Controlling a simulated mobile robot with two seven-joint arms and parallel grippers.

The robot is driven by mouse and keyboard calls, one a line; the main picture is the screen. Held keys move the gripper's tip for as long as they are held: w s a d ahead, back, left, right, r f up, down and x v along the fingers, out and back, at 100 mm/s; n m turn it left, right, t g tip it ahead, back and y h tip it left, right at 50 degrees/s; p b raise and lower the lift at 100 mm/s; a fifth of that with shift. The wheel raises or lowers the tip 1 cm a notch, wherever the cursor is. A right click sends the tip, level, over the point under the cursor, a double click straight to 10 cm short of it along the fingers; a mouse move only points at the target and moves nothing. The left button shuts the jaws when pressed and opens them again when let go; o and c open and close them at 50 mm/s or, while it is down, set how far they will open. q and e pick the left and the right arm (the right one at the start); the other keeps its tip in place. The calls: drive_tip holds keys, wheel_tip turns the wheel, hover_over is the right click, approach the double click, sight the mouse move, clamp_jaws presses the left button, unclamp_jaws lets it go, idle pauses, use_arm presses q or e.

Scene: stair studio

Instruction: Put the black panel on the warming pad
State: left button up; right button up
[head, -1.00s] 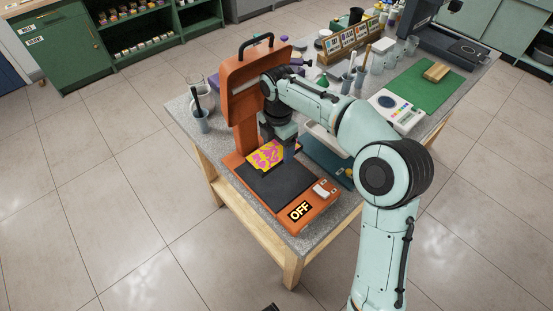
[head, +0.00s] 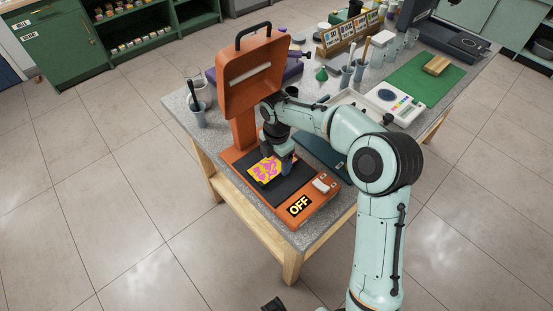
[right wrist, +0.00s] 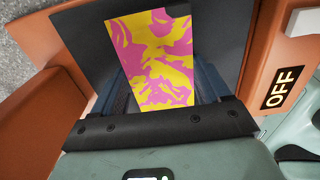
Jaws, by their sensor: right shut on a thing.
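A thin panel (head: 265,168) with a pink and yellow pattern is over the dark warming pad (head: 290,184) of an orange press. My right gripper (head: 284,163) is shut on this panel. In the right wrist view the panel (right wrist: 152,50) shows between the two fingers, with the dark pad (right wrist: 222,40) behind it. I cannot tell whether it touches the pad. No separate plain black panel can be told from the dark pad. A dark part at the bottom edge of the head view is probably my left gripper (head: 273,305); its jaws cannot be made out.
The press's orange upper plate (head: 250,80) is raised behind the pad. A label reading OFF (head: 299,205) and a pale switch (head: 322,184) are at its front. A grey cup (head: 198,115), scale (head: 388,99) and green mat (head: 425,85) share the speckled table (head: 180,105).

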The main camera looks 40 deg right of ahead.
sight(276, 162)
drive_tip(key=o, duration=1.1)
drive_tip(key=shift+f, duration=0.1)
wheel_tip(276, 162, up, 12)
drive_tip(key=p, duration=0.2)
